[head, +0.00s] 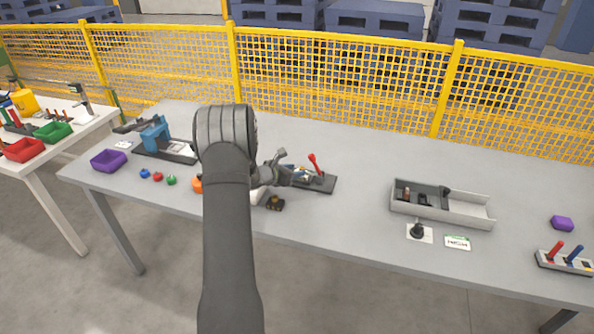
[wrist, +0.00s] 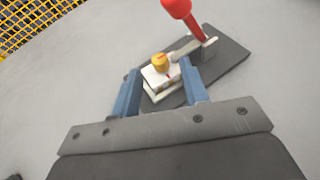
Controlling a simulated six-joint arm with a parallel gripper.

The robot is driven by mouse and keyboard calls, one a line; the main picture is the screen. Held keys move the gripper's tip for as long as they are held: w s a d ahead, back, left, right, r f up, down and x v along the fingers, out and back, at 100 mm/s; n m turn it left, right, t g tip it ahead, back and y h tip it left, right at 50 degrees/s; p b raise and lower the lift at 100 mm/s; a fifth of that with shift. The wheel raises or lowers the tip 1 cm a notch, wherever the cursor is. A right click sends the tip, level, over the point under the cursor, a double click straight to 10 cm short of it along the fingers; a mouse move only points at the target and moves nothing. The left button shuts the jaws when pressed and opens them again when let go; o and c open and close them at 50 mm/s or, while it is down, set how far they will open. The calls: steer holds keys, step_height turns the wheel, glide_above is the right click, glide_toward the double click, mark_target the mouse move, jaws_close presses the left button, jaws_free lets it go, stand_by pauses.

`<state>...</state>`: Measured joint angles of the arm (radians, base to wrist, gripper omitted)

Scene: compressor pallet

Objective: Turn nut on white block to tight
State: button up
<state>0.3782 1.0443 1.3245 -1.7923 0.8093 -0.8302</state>
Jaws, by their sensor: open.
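The white block (wrist: 156,88) sits on a dark base plate (wrist: 232,68) in the wrist view. A brass-coloured nut (wrist: 160,62) is on top of it, with a small red mark beside it. A lever with a red handle (wrist: 182,8) stands on the same plate, its metal arm reaching toward the block. My gripper (wrist: 161,78) is open, its blue fingers on either side of the block and nut. Contact between fingers and block cannot be told. In the head view my gripper (head: 299,174) is at the plate (head: 326,184), below the red lever (head: 315,162); the nut is too small to make out.
A small dark piece with a brass top (head: 275,203) lies near the table's front edge. A blue vise-like fixture (head: 155,135) and purple bin (head: 108,160) stand left. A grey tray (head: 470,211) and a black knob (head: 417,231) are right. The table between plate and tray is clear.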

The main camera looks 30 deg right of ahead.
steer(key=shift+x, duration=1)
jaws_close()
steer(key=shift+w+m, duration=0.1)
steer(key=shift+m, duration=0.2)
steer(key=m+g, duration=0.2)
steer(key=w+m+g, duration=0.1)
steer(key=m+g, duration=0.1)
steer(key=g, duration=0.1)
steer(key=shift+a+g+h, duration=0.1)
steer(key=shift+g+h, duration=0.2)
steer(key=shift+w+m+g+y, duration=0.25)
steer(key=shift+m+g+y, duration=0.15)
steer(key=shift+m+g, duration=0.8)
steer(key=shift+w+m+g+y, duration=0.2)
steer(key=shift+m+g+y, duration=0.2)
steer(key=shift+m+g, duration=0.8)
steer(key=shift+w+d+m+g+y, duration=0.1)
steer(key=shift+d+m+g+y, duration=0.2)
steer(key=shift+m+g, duration=0.3)
